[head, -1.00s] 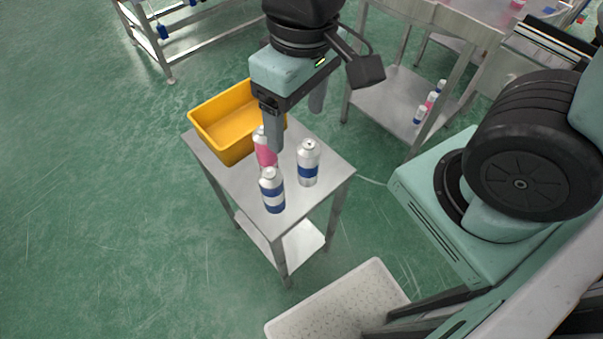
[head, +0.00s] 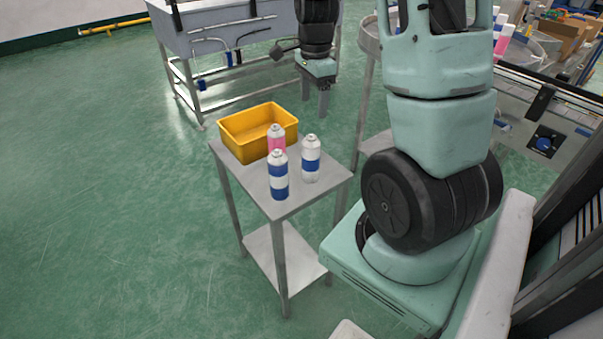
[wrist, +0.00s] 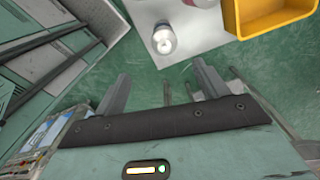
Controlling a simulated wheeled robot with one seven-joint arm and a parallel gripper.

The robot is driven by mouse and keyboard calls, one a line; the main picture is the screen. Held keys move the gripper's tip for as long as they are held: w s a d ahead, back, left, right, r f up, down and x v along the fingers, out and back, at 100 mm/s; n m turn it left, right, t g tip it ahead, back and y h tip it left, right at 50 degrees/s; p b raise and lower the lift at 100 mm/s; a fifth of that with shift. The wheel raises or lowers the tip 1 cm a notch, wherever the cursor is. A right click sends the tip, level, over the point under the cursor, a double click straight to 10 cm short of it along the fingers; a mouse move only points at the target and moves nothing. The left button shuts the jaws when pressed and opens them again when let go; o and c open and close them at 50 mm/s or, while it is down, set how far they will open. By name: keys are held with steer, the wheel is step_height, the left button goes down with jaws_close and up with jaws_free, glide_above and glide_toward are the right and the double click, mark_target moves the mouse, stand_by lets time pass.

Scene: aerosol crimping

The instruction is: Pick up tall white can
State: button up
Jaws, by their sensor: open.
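Three cans stand upright on a small metal table (head: 240,168). One is white with a blue band (head: 311,160) at the right. One is white with blue bands (head: 279,178) at the front. One is pink and white (head: 276,140), partly hidden behind the front can. In the wrist view a white can (wrist: 164,40) shows from above, just beyond the fingertips. My gripper (head: 314,102) is open and empty, raised behind the table and apart from the cans. Its two spread fingers also show in the wrist view (wrist: 162,87).
A yellow bin (head: 235,140) takes up the back left of the table. A metal workbench (head: 220,31) stands behind. A round-topped stand (head: 369,47) is to the right of my gripper. Green floor is clear at the left.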

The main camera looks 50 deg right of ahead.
mark_target(312, 138)
step_height(312, 138, down, 10)
steer(key=shift+f+p, duration=0.1)
steer(key=shift+p, duration=0.2)
steer(key=shift+w+d+f+p, duration=0.1)
steer(key=shift+w+f+p, duration=0.1)
steer(key=shift+f, duration=0.7)
steer(key=shift+w+d+f+p, duration=0.1)
steer(key=shift+f+p, duration=0.05)
steer(key=shift+f, duration=0.75)
steer(key=shift+w+f+p, duration=0.1)
steer(key=shift+f+p, duration=0.1)
steer(key=shift+f, duration=0.7)
steer(key=c, duration=1.3)
